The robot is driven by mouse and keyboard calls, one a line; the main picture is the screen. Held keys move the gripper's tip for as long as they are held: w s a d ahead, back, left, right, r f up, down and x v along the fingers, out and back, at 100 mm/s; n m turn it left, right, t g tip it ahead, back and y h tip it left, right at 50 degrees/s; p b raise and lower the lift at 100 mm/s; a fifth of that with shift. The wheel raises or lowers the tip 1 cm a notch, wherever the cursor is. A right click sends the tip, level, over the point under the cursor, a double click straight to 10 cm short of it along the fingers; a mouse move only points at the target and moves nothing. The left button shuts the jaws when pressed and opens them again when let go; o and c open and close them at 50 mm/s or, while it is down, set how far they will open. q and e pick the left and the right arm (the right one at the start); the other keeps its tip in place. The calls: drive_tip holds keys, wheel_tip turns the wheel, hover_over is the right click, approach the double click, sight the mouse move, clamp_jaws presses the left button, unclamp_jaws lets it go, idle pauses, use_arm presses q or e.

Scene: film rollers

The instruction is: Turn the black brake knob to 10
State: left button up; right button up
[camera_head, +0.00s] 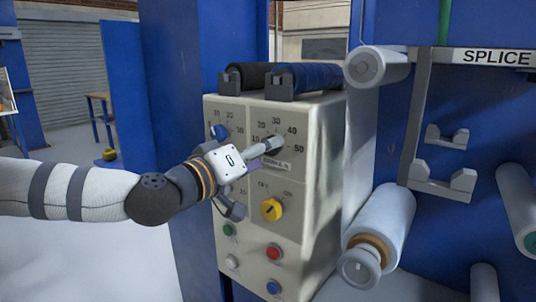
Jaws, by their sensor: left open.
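The beige control box (318,180) stands in the middle of the head view. Its upper right dial (291,130) has marks from 10 to 50 and a small label under it that seems to read brake. The black brake knob is mostly hidden behind a finger of my left gripper, so its setting cannot be read. My left gripper (252,176) is open in front of the panel. Its upper finger lies across the dial and its lower finger hangs near the panel below. I cannot tell whether the finger touches the knob. My right gripper is not in view.
A blue knob (219,132) sits on the dial to the left. A yellow knob (271,209) sits below, with green (229,230), red (273,252), white (231,262) and blue (273,287) buttons. Rollers (385,225) and brackets (447,180) stand at the right.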

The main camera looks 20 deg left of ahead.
use_arm(q)
drive_tip(key=shift+x, duration=1.1)
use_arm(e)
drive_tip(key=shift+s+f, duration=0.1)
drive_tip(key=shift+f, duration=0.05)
use_arm(q)
drive_tip(key=c, duration=1.2)
drive_tip(key=shift+o, duration=0.2)
